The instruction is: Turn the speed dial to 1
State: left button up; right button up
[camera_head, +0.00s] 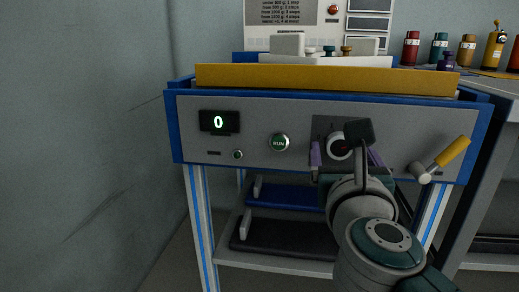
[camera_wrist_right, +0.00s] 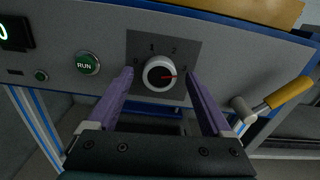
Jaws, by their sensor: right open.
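The speed dial (camera_wrist_right: 160,74) is a round white knob on a dark square plate (camera_wrist_right: 138,46) in the front panel. In the right wrist view its red mark points right, toward a label partly hidden by a finger; 0, 1 and 2 run from left over the top. In the head view the dial (camera_head: 336,149) is partly hidden by my right wrist. My right gripper (camera_wrist_right: 159,72) is open, its purple fingers on either side of the dial with visible gaps. I cannot tell whether the fingertips reach the knob's depth. My left gripper is not in view.
A display (camera_head: 218,122) reads 0. A green RUN button (camera_head: 279,142) is left of the dial, with a small green button (camera_head: 237,154) further left. A yellow-handled lever (camera_head: 452,152) sticks out at the right. Several coloured bottles (camera_head: 440,48) stand behind.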

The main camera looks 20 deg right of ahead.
jog(key=shift+w, duration=0.1)
grip_shut()
dwell(0.7)
